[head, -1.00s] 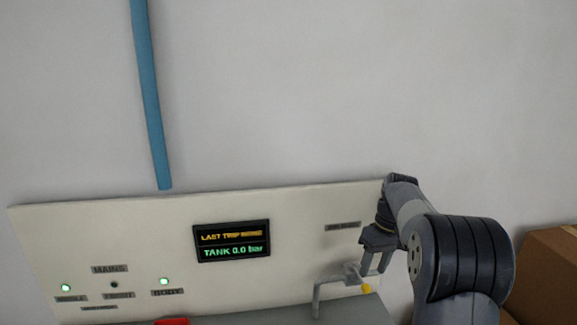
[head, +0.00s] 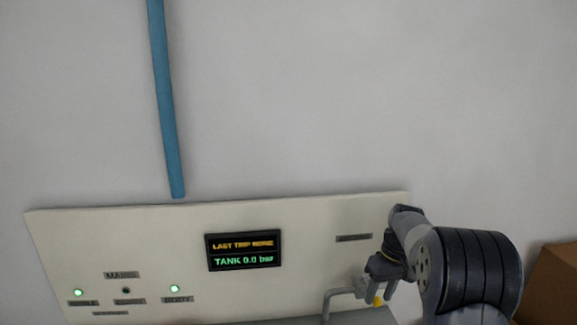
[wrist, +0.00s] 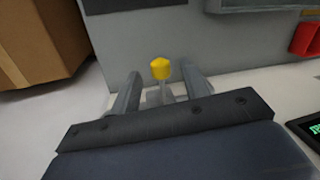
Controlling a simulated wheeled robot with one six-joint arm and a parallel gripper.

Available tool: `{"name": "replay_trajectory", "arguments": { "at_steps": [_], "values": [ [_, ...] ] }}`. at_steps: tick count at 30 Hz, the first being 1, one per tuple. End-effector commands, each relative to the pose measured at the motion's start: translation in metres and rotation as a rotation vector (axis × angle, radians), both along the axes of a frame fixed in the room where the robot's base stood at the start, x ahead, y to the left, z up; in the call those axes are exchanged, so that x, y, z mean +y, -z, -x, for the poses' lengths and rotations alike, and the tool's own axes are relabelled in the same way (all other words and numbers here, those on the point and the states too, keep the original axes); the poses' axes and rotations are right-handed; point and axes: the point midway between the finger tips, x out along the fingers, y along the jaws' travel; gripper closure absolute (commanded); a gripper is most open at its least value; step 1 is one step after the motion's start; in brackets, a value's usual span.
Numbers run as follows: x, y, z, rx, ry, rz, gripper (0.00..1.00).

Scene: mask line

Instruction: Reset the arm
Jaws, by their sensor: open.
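My gripper (head: 380,291) is at the right end of the panel in the head view, pointing down and open. A yellow knob (head: 378,301) on a grey lever shows just below its fingers. In the wrist view the two fingers of my gripper (wrist: 160,85) stand apart, with the yellow knob (wrist: 160,68) between them in the picture. I cannot tell whether either finger touches the knob or how deep it sits between them. The knob's short stem shows under it; its base is partly hidden.
A pale panel (head: 310,222) carries a lit display (head: 243,250) reading TANK 0.0 bar and green lamps. A grey bracket (head: 340,293) stands left of the knob. A blue pipe (head: 166,100) hangs above. A cardboard box (head: 550,285) is at right. A red part (wrist: 306,40) shows in the wrist view.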

Motion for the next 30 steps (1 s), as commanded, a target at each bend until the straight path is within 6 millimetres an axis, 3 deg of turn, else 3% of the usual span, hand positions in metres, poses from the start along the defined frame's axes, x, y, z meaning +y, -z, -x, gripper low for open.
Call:
{"name": "replay_trajectory", "arguments": {
  "at_steps": [17, 30],
  "values": [
    [-0.02, -0.101, -0.007, -0.006, 0.001, 0.002, 0.57],
    [-0.003, -0.016, 0.0, 0.004, 0.0, -0.001, 0.57]
  ]
}}
